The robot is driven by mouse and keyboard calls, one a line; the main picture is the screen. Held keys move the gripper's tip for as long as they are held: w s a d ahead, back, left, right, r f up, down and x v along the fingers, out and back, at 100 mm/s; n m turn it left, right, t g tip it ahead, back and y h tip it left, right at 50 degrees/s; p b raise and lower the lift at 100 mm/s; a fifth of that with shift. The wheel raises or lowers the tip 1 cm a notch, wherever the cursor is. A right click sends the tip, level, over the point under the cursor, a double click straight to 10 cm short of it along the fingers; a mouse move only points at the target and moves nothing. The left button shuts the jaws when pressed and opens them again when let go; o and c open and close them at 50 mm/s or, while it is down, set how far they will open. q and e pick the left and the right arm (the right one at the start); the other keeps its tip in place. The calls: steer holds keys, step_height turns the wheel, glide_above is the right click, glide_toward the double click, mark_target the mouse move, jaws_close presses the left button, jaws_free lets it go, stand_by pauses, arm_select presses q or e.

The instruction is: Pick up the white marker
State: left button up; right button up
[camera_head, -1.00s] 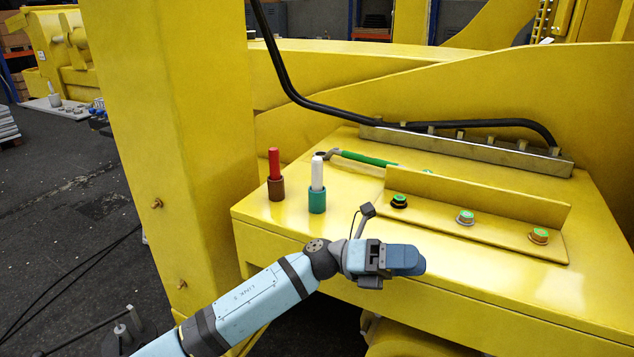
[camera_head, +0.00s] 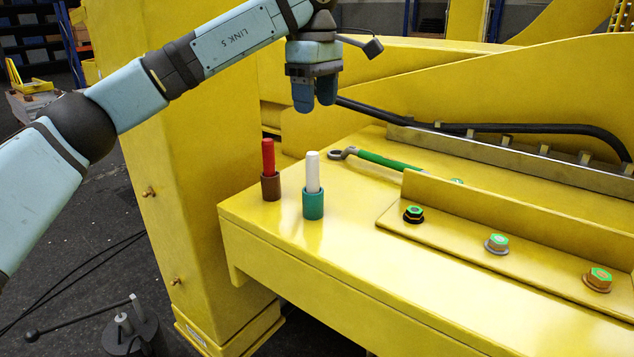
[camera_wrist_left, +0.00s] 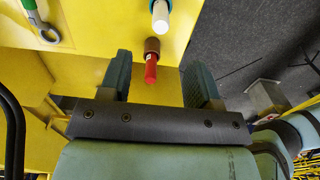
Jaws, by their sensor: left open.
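The white marker (camera_head: 312,172) stands upright in a teal holder (camera_head: 313,205) on the yellow surface. In the left wrist view the white marker (camera_wrist_left: 160,18) shows at the top, beyond the fingertips. My left gripper (camera_head: 315,106) points down, open and empty, above and apart from the white marker. In the left wrist view the left gripper's fingers (camera_wrist_left: 154,72) stand apart with nothing held between them. The red marker (camera_wrist_left: 150,70) appears between them there, farther off. My right gripper is not in view.
The red marker (camera_head: 268,155) stands in a brown holder (camera_head: 271,187) just left of the teal holder. A green-handled wrench (camera_head: 385,161) lies behind. A raised bracket (camera_head: 480,210) with several bolts is at the right. The front of the yellow surface is clear.

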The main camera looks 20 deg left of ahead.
mark_target(313, 153)
arm_select(q)
steer(key=f, duration=0.8)
steer(key=shift+a+p, duration=0.25)
steer(key=shift+p, duration=0.1)
steer(key=shift+a+f+p, duration=0.1)
steer(key=shift+f+p, duration=0.55)
steer(key=shift+f, duration=2.05)
steer(key=c, duration=0.9)
steer(key=shift+c, duration=0.6)
steer(key=shift+r, duration=0.1)
